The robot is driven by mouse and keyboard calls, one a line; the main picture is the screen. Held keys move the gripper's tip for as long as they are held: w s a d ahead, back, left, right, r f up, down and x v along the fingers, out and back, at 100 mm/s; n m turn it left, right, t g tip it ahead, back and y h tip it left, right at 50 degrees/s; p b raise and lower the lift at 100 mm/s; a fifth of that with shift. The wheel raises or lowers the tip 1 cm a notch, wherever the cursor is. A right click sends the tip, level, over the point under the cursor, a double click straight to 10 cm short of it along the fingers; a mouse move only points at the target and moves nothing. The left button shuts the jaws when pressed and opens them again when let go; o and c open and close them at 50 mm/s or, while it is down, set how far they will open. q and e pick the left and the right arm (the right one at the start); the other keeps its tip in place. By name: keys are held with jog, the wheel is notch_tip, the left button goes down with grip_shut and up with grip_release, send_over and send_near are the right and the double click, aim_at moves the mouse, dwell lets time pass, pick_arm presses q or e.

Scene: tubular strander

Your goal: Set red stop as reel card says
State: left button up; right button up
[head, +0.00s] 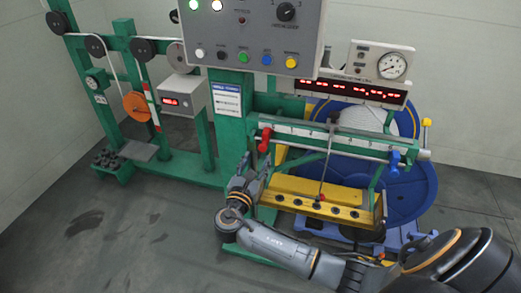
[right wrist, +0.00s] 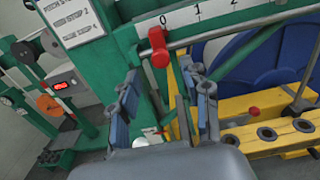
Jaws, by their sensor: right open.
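The red stop (head: 265,140) sits near the left end of a pale scale rail (head: 335,142). My left gripper is not in view.
A blue stop (head: 394,160) sits near the rail's right end. A yellow bar with holes (head: 325,205) lies below the rail, before a large blue reel (head: 415,190).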

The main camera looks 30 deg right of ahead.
aim_at(262, 149)
jog(key=x, duration=0.5)
jog(key=shift+w+d, duration=0.1)
grip_shut()
